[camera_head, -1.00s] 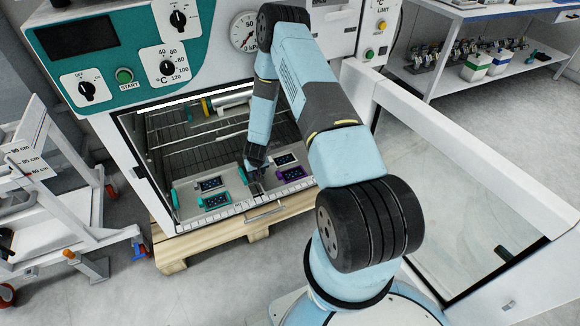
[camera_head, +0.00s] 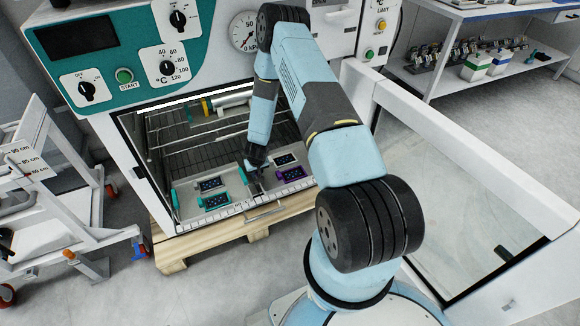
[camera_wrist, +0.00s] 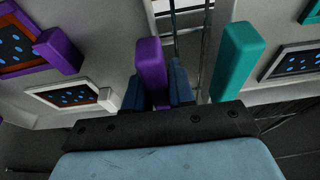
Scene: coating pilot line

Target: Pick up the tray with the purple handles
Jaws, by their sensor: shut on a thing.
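The tray with the purple handles (camera_wrist: 112,48) is a pale tray at the right of the open oven's front. It carries a white-framed plate (camera_head: 285,159) and a purple-framed plate (camera_head: 291,173) with dark faces and blue dots. My gripper (camera_head: 258,171) is at its left side, low at the oven mouth. In the wrist view my gripper's dark blue fingers (camera_wrist: 158,88) stand on either side of the upright purple handle (camera_wrist: 151,62) and are shut on it. The tray's far handle is not clear. I cannot tell whether the tray is off the rack.
A similar tray with teal handles (camera_head: 173,199) lies close on the left; its near teal handle (camera_wrist: 237,60) is just right of my fingers. The oven door (camera_head: 460,165) stands open at right. A white cart (camera_head: 60,215) stands at left.

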